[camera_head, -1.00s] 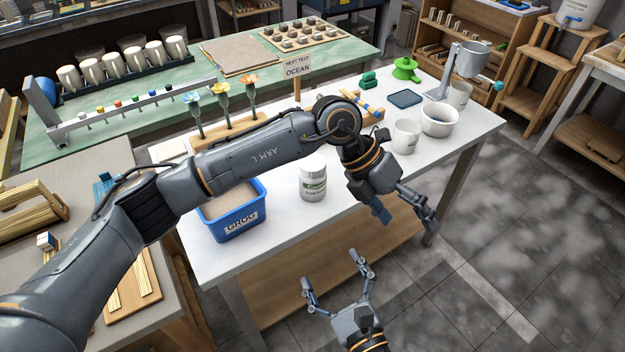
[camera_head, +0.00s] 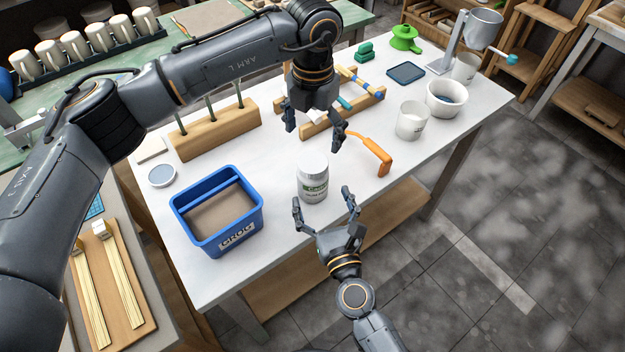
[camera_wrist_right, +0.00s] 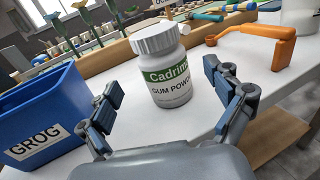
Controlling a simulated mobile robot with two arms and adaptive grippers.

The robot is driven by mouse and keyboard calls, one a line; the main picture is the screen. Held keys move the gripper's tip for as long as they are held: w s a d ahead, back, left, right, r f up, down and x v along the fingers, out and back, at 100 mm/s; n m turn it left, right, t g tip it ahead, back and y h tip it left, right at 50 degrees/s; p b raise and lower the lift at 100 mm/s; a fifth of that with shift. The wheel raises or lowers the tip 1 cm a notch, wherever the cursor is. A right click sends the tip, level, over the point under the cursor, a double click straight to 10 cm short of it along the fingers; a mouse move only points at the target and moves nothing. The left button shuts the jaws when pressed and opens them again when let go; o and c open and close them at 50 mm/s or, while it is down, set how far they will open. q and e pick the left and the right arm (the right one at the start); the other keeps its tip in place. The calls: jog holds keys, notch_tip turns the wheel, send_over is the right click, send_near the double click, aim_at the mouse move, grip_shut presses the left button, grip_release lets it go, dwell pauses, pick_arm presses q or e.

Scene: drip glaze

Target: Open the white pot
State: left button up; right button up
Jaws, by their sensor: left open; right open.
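The white pot (camera_head: 313,180) is a jar with a ribbed white lid and a green label, upright on the white table. In the right wrist view the jar (camera_wrist_right: 163,70) shows its lid on and "GUM POW" on the label. My right gripper (camera_head: 326,210) is open at the table's front edge, its fingers on either side of the jar's near side but short of it. In the wrist view its fingertips (camera_wrist_right: 165,100) are apart with the jar just beyond them. My left gripper (camera_head: 314,138) is open, pointing down above and behind the jar, apart from the lid.
A blue GROG tub (camera_head: 217,212) stands left of the jar. Behind are a wooden rack (camera_head: 345,112) and a wooden block (camera_head: 215,133). A white cup (camera_head: 412,120) and white bowl (camera_head: 446,98) stand farther right.

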aim_at(317, 184)
pick_arm(q)
jog(key=shift+w+a+f, duration=0.1)
jog(key=shift+w+f, duration=0.1)
jog(key=shift+w, duration=0.2)
pick_arm(e)
jog(key=x, duration=0.5)
jog(key=shift+w+f, duration=0.1)
jog(key=shift+w, duration=0.25)
pick_arm(q)
jog(key=shift+s+r, duration=0.15)
jog(key=shift+s, duration=0.05)
pick_arm(e)
jog(key=shift+w+a, duration=0.15)
jog(key=shift+w, duration=0.4)
pick_arm(q)
jog(key=shift+w, duration=0.15)
pick_arm(e)
jog(key=shift+w+a, duration=0.2)
jog(key=shift+w, duration=0.25)
jog(key=shift+c, duration=0.4)
